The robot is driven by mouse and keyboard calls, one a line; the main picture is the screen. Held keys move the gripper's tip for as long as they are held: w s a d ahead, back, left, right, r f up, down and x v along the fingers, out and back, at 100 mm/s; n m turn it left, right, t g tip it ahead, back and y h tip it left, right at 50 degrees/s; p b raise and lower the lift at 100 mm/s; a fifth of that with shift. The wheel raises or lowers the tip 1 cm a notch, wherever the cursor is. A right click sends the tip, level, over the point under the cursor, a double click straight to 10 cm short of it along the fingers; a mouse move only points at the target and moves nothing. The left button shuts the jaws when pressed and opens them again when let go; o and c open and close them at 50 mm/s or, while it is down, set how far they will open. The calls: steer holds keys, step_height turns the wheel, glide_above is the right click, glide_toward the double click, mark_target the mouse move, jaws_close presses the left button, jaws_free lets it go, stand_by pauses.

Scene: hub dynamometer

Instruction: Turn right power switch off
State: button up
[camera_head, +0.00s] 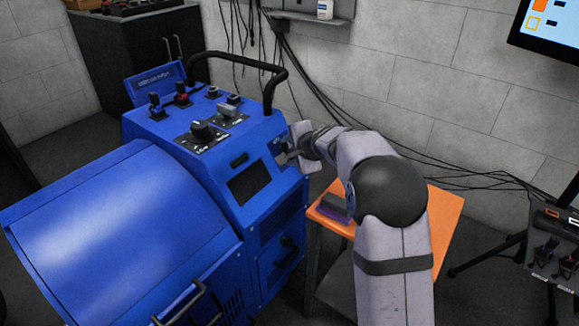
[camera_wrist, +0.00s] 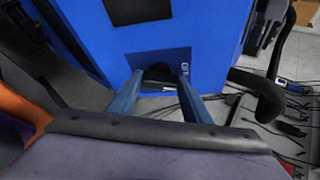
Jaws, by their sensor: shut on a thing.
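The blue dynamometer machine (camera_head: 230,215) fills the left and middle of the head view. My gripper (camera_head: 287,150) is against its upper right side face, at a switch mostly hidden by my fingers. In the wrist view my gripper (camera_wrist: 160,76) has one finger on each side of a dark rounded switch knob (camera_wrist: 160,69) on the blue panel, and is shut on it. White lettering beside the knob is too small to read. The knob's exact setting cannot be told.
A black bent handle bar (camera_head: 270,72) rises behind the gripper; its end shows close by in the wrist view (camera_wrist: 262,98). Dials (camera_head: 202,131) sit on the machine's top. An orange table (camera_head: 440,222) stands below my arm. Black cables hang along the wall.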

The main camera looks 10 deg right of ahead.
steer(key=shift+f+n+t+b, duration=0.45)
steer(key=shift+n+b, duration=0.45)
steer(key=shift+b, duration=2.15)
steer(key=n+b, duration=0.1)
steer(key=b, duration=0.1)
steer(key=shift+s+d+r+b, duration=0.1)
steer(key=shift+b, duration=0.3)
steer(key=shift+r+n+t+y+b, duration=0.2)
steer(key=shift+n+t+y+b, duration=0.1)
steer(key=shift+b, duration=0.2)
steer(key=o, duration=1)
steer(key=shift+o, duration=0.2)
steer(key=v, duration=0.7)
steer(key=shift+s+r, duration=0.1)
steer(key=shift+r, duration=0.05)
